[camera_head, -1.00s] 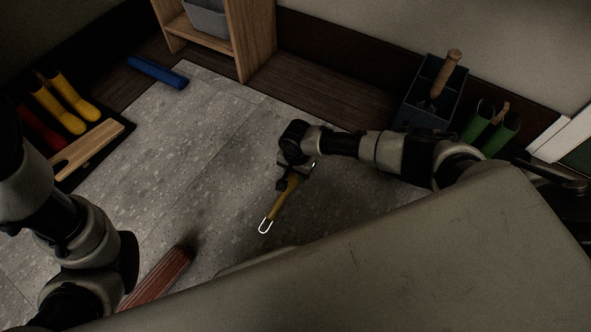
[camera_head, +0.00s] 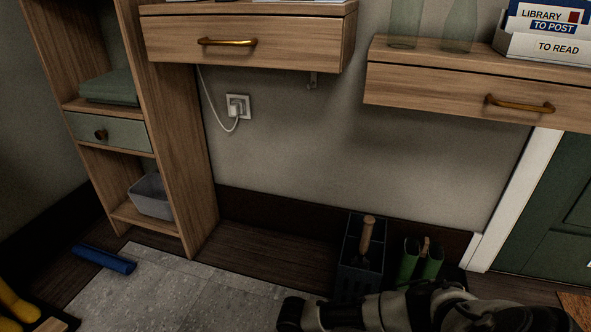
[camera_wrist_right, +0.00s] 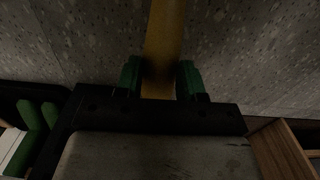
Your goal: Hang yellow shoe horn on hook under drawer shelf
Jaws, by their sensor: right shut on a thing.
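The yellow shoe horn (camera_wrist_right: 163,35) shows in the right wrist view, running up from between the green-padded fingers of my right gripper (camera_wrist_right: 161,80). My right gripper is shut on it above the grey speckled floor. In the head view only part of my right arm shows along the bottom edge; its fingers and the shoe horn are out of frame. A wooden drawer shelf (camera_head: 250,45) with a brass handle is on the wall. A small metal hook or bracket (camera_head: 313,80) hangs below its right end. My left gripper is not in view.
A second drawer shelf (camera_head: 450,92) with bottles and a letter box is at the right. A tall wooden shelf unit (camera_head: 180,150) stands left. A dark caddy (camera_head: 350,270) and green boots (camera_head: 432,263) stand on the floor by the wall. A cord hangs to a wall socket (camera_head: 238,107).

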